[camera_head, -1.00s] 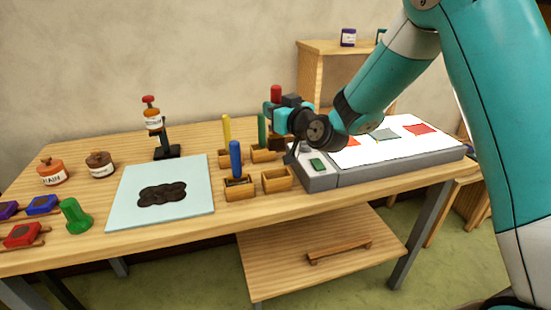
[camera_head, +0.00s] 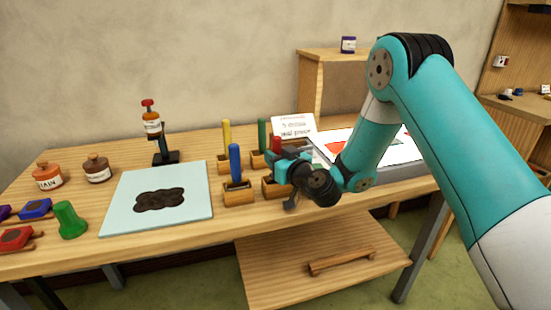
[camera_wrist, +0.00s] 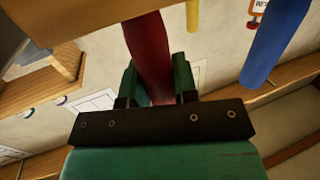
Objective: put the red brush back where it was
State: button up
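The red brush (camera_head: 276,146) stands roughly upright in my gripper (camera_head: 280,165). In the wrist view its red handle (camera_wrist: 148,50) sits between the two green fingers, which are closed on it. My gripper is at the front right wooden holder (camera_head: 270,187), behind and to the left of my wrist. The brush's lower end is hidden, so I cannot tell whether it is inside that holder. The blue brush (camera_head: 235,162) stands in the holder to the left, with the yellow brush (camera_head: 226,132) and the green brush (camera_head: 262,133) in the holders behind.
A light box (camera_head: 400,176) with coloured pieces lies to the right, partly behind my arm. A printed card (camera_head: 293,127) stands at the back. A pale board (camera_head: 120,200) with a dark patch, jars and a green knob-like piece (camera_head: 69,220) are to the left.

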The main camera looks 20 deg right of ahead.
jog(key=o, duration=0.4)
jog(key=shift+f, duration=0.1)
jog(key=shift+c, duration=0.2)
jog(key=shift+s+d+f+b, duration=0.15)
jog(key=shift+s+b, duration=0.2)
jog(key=shift+b, duration=0.2)
jog(key=b+v, duration=1)
jog(key=v, duration=0.1)
jog(key=s+a+r+n+g+y, duration=0.1)
jog(key=s+a+n+g+y, duration=0.5)
jog(key=s+a+g, duration=0.55)
jog(key=s+d+f+m+g+h, duration=0.2)
jog(key=s+g+h, duration=0.3)
jog(key=s, duration=1.1)
jog(key=shift+s+d+m+h, duration=0.3)
jog(key=shift+d+h, duration=0.35)
jog(key=shift+h, duration=0.45)
